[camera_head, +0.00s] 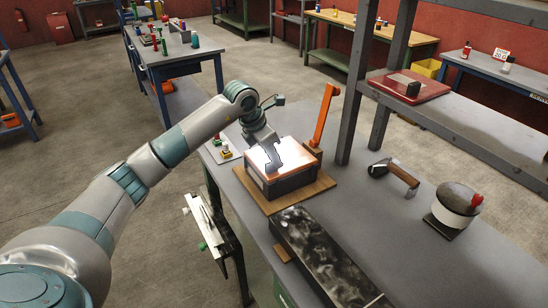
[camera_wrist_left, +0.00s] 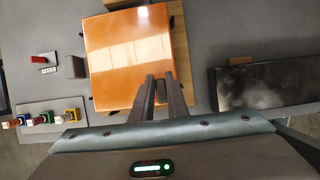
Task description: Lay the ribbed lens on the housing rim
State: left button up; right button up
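A glossy orange square panel (camera_wrist_left: 130,55), which I take for the lens, covers the top of the dark box-shaped housing. It shows in the head view as a bright orange-white top (camera_head: 289,153). I cannot make out ribs, or whether the panel rests on the rim or just above it. The dark housing (camera_head: 290,187) stands on a wooden board (camera_head: 322,184). My left gripper (camera_head: 273,170) points down over the panel; in the wrist view its fingers (camera_wrist_left: 159,80) overlap the panel's near edge with a narrow gap. Whether they grip it is unclear. My right gripper is not in view.
An orange upright lever (camera_head: 323,115) stands right behind the housing. A long dark block (camera_head: 325,255) lies in front. A brown-handled tool (camera_head: 396,175) and a round pot (camera_head: 456,205) stand to the right. Small coloured parts (camera_wrist_left: 45,118) sit on a pale plate. Grey bench top lies free between.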

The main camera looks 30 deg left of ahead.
pick_arm(q)
jog(key=o, duration=0.5)
jog(key=shift+r, duration=0.1)
jog(key=shift+s+a+r+b, duration=0.2)
jog(key=shift+r+b, duration=0.1)
jog(key=shift+r, duration=0.2)
jog(key=b+v, duration=0.4)
jog(key=v, duration=1.2)
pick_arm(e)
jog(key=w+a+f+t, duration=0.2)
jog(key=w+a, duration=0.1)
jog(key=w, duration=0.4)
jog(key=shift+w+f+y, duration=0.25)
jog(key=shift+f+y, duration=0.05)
